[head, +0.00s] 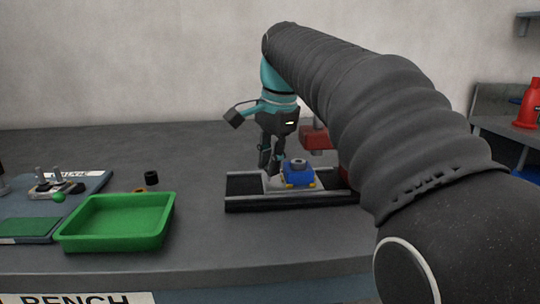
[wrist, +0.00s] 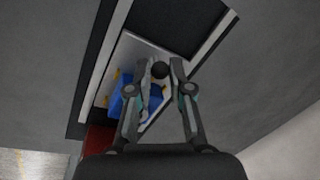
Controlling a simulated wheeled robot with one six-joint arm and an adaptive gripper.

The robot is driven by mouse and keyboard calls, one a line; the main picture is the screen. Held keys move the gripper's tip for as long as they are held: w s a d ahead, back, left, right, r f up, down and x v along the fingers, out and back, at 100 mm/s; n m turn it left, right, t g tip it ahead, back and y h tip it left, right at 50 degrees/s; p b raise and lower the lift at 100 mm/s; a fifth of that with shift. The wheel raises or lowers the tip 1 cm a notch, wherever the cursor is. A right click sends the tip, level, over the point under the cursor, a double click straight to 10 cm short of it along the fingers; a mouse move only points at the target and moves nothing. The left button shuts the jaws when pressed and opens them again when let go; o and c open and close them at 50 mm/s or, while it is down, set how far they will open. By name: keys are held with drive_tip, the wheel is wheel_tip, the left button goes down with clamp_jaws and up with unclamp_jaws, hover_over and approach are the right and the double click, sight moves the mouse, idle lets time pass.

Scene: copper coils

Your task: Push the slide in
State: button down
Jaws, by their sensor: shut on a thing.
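The slide (head: 272,186) is a light grey plate sitting between the dark rails of a track (head: 290,206) on the bench. It carries a blue block (head: 298,176) with yellow at its lower edge and a grey round piece on top. My gripper (head: 270,164) points down at the slide's left part. In the wrist view, my gripper's fingertips (wrist: 159,68) are shut on a dark round knob (wrist: 159,71) on the slide (wrist: 150,50). The blue block (wrist: 130,101) lies beside the fingers there, partly hidden by one. The knob is hidden in the head view.
A red block-like fixture (head: 317,138) stands by the track's right part, partly behind my arm. A green tray (head: 115,243) is at the left, near a board with small parts and a black cylinder (head: 151,178). The bench between tray and track is clear.

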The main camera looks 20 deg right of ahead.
sight(278, 185)
idle(0.3)
drive_tip(key=c, duration=1.1)
unclamp_jaws()
drive_tip(key=shift+o, duration=0.2)
wheel_tip(278, 185, up, 12)
drive_tip(key=s+d, duration=0.1)
drive_tip(key=s, duration=0.1)
drive_tip(key=shift+f, duration=0.15)
